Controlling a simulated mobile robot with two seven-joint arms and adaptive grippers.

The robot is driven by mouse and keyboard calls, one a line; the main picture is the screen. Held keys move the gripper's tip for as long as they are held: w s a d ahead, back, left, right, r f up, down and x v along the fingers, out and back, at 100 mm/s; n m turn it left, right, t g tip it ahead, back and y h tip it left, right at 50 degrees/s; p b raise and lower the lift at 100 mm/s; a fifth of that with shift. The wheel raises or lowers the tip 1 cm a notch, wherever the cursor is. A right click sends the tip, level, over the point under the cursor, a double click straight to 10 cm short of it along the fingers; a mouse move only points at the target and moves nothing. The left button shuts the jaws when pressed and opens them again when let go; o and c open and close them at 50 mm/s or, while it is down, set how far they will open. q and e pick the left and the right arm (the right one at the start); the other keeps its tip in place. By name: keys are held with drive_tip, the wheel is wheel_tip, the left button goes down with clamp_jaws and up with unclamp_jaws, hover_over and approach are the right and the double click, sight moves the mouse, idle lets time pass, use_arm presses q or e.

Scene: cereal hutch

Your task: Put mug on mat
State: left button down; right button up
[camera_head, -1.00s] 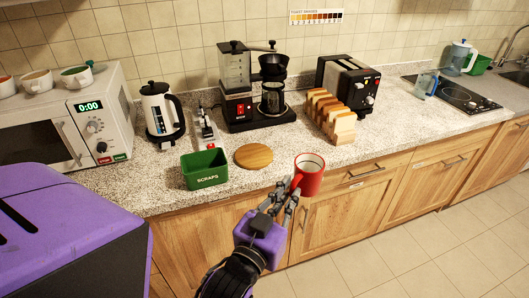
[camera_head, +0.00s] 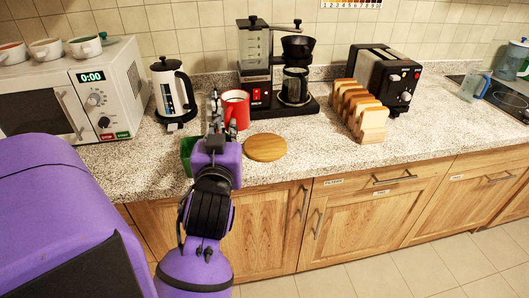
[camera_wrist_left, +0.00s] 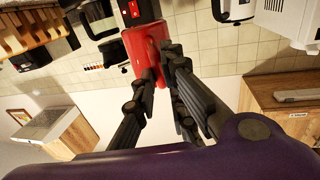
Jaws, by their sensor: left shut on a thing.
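The red mug (camera_head: 237,106) is upright in the head view, behind and left of the round wooden mat (camera_head: 265,147). My left gripper (camera_head: 218,112) is shut on the mug from its left side. In the wrist view the fingers (camera_wrist_left: 160,70) meet the red mug wall (camera_wrist_left: 143,47). I cannot tell whether the mug's base touches the counter; part of its side is hidden by my gripper. The mat lies flat and bare near the counter's front edge. My right gripper is not in view.
A coffee maker (camera_head: 257,88) stands just behind the mug. A white kettle (camera_head: 172,92) is to the left. The green scraps bin (camera_head: 186,150) is mostly hidden by my arm. Bread slices (camera_head: 358,108) and a toaster (camera_head: 384,75) are to the right. Counter between mat and bread is clear.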

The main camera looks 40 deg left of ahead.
sight(244, 121)
use_arm(q)
drive_tip(key=w, duration=0.1)
drive_tip(key=w+f, duration=0.1)
drive_tip(key=w, duration=0.1)
drive_tip(key=w+d+f, duration=0.1)
drive_tip(key=shift+w, duration=0.2)
drive_tip(key=w+f, duration=0.2)
drive_tip(key=f, duration=0.1)
drive_tip(key=w+f, duration=0.2)
drive_tip(key=f, duration=0.1)
drive_tip(key=w+f+b, duration=0.1)
drive_tip(key=f, duration=0.2)
drive_tip(key=shift+w+d+f, duration=0.15)
drive_tip(key=shift+w+d, duration=0.25)
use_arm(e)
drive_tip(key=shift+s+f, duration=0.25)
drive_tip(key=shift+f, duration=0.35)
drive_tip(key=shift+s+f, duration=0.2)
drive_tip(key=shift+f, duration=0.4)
use_arm(q)
drive_tip(key=shift+f, duration=0.1)
drive_tip(key=shift+f, duration=0.2)
drive_tip(key=c, duration=1.8)
unclamp_jaws()
drive_tip(key=shift+r, duration=0.1)
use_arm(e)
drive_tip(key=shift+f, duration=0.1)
